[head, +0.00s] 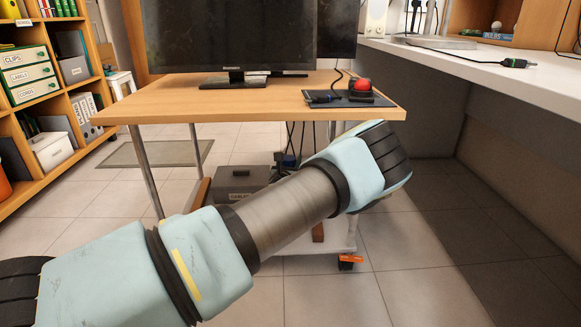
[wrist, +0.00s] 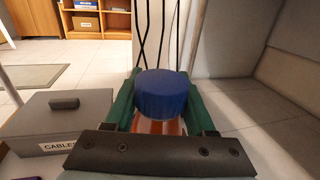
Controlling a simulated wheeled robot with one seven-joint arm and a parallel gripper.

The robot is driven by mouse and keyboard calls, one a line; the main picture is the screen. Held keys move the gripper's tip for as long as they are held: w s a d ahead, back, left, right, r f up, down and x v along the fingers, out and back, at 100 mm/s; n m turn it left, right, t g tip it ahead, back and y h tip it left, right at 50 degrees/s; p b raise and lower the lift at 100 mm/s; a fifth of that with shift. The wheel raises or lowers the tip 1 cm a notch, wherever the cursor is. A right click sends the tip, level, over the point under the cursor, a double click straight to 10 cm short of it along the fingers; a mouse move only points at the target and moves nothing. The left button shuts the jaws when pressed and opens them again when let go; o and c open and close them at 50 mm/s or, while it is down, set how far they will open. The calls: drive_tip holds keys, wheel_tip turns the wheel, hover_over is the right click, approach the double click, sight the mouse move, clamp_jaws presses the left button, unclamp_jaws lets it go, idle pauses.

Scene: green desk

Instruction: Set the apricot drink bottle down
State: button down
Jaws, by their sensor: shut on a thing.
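The apricot drink bottle (wrist: 160,127) shows in the wrist view, with a ribbed blue cap and an orange body. It appears upright. My gripper (wrist: 158,98) has its green fingers on both sides of the bottle, just below the cap, and is shut on it. The bottle's lower part is hidden behind the dark gripper bar, so I cannot tell whether its base touches anything. In the head view my arm reaches towards the lower part of the wooden-topped cart (head: 190,98), and my gripper and the bottle cannot be made out clearly there.
A grey lidded box labelled for cables (wrist: 62,122) stands left of the bottle; it also shows on the cart's lower level (head: 238,180). Dark cables (wrist: 160,30) hang behind the bottle. A monitor (head: 225,35) and a red button (head: 361,86) are on the cart top.

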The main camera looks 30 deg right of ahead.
drive_tip(key=shift+f, duration=0.3)
drive_tip(key=shift+f, duration=0.15)
drive_tip(key=shift+c, duration=1.2)
unclamp_jaws()
